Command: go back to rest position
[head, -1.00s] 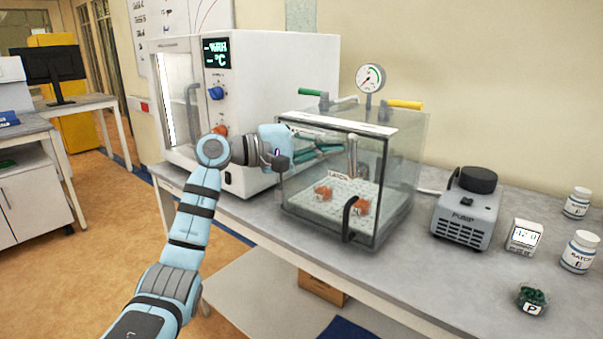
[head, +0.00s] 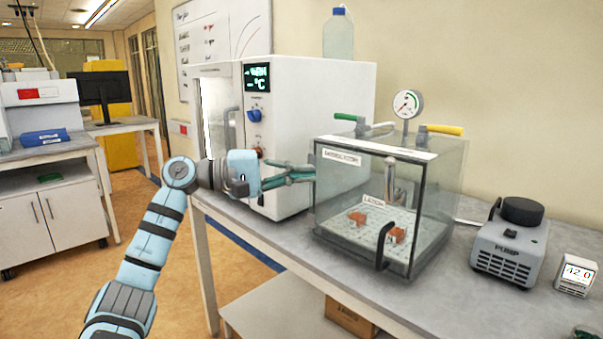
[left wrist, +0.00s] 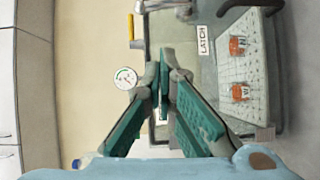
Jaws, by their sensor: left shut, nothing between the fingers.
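My left gripper (head: 306,174) is shut and empty, its green fingers pointing right. In the head view it is in front of the white oven and at the left side of the clear vacuum chamber (head: 455,190); I cannot tell whether it touches the chamber. In the left wrist view the green fingers (left wrist: 163,80) come together in the middle. Behind them are the chamber's latch label (left wrist: 203,40), a gauge (left wrist: 126,78) and two orange pieces (left wrist: 239,69). My right gripper is not in view.
The white oven (head: 330,95) stands on the grey bench (head: 445,285) beside the chamber. A pump (head: 509,243) and a small display (head: 575,273) stand to the right. A clear bottle (head: 339,35) is on the oven. Open floor (head: 180,275) lies left of the bench.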

